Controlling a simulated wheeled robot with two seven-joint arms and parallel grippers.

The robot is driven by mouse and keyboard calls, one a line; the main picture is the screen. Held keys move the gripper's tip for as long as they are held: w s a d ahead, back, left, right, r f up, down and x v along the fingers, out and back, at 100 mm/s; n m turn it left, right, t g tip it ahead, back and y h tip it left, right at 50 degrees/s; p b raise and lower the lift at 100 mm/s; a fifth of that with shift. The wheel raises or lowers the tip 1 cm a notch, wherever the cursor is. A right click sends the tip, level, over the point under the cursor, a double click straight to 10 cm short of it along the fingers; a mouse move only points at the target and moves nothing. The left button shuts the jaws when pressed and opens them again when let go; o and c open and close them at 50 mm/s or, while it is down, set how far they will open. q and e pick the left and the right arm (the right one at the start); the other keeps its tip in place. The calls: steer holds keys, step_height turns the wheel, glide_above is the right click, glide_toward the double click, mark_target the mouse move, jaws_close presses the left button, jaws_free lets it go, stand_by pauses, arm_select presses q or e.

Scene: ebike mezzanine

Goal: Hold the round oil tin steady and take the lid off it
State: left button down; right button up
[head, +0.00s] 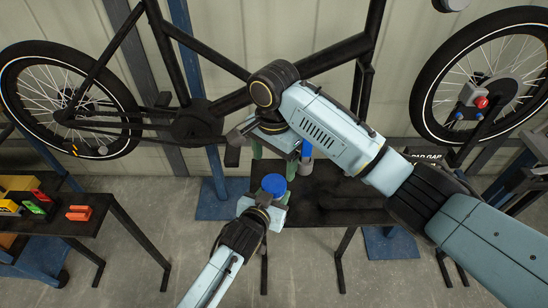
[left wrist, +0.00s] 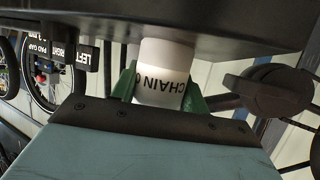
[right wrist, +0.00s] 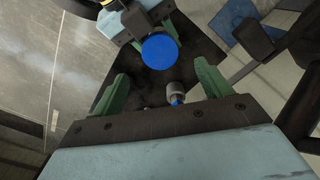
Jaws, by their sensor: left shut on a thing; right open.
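The round oil tin (left wrist: 163,72) is white with the black word "CHAIN" on it, in the left wrist view. My left gripper (left wrist: 160,92) is shut on its side, a green finger at each edge. In the head view a round blue lid (head: 274,184) shows from above at my left gripper (head: 266,199) and hides the tin's body. The lid also shows in the right wrist view (right wrist: 160,51). My right gripper (right wrist: 162,76) is open and empty, with the lid in sight past its fingers. In the head view my right gripper (head: 282,160) is just behind the lid, apart from it.
A small blue and pale object (right wrist: 177,98) shows between my right fingers, farther off. A dark table (head: 345,200) stands below. A bicycle (head: 195,120) is behind. A side bench (head: 75,230) at the left holds orange, green and yellow items.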

mark_target(274, 184)
steer(key=shift+f+m, duration=0.15)
steer(key=shift+m, duration=0.25)
step_height(274, 184, down, 8)
steer(key=shift+r, duration=0.2)
steer(key=c, duration=1.1)
steer(key=shift+o, duration=0.2)
steer(key=n, duration=0.6)
steer(key=shift+d, duration=0.1)
steer(key=n, duration=0.7)
steer(key=o, duration=1.1)
